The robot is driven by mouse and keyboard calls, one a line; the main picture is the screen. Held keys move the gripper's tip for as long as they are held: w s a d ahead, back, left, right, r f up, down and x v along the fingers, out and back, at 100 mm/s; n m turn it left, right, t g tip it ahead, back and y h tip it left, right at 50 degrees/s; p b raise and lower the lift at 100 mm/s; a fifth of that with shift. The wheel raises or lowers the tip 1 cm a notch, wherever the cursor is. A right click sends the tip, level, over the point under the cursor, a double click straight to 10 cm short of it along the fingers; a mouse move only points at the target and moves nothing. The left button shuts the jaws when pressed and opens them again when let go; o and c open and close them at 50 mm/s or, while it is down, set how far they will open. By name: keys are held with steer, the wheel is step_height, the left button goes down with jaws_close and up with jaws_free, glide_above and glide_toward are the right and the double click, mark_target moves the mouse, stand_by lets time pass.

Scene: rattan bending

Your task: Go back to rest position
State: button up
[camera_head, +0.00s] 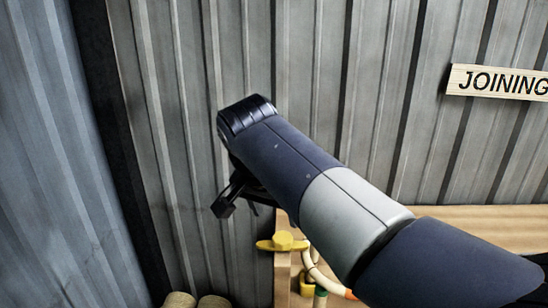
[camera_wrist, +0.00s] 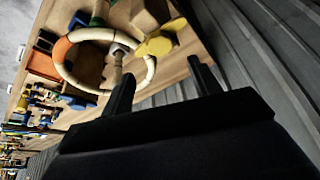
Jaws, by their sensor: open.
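My arm reaches in from the lower right in the head view, and my gripper (camera_head: 236,197) hangs at its end in front of the corrugated wall. In the wrist view my gripper (camera_wrist: 163,78) shows two dark fingers set well apart with nothing held between them. Past the fingers lies a wooden board or bench top (camera_wrist: 160,70) with a ring of bent rattan (camera_wrist: 78,38) on it. A yellow knob-like piece (camera_wrist: 160,38) sits beside the ring. In the head view the yellow piece (camera_head: 282,242) is below and right of my gripper, apart from it.
A corrugated metal wall (camera_head: 310,60) stands behind, with a "JOINING" sign (camera_head: 500,82) at right. Pale round ends (camera_head: 180,299) show at the bottom left. Several blue, yellow and orange parts (camera_wrist: 45,100) crowd the left of the wrist view. Space left of my gripper looks clear.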

mark_target(283, 237)
steer(key=x, duration=0.9)
steer(key=shift+f, duration=0.1)
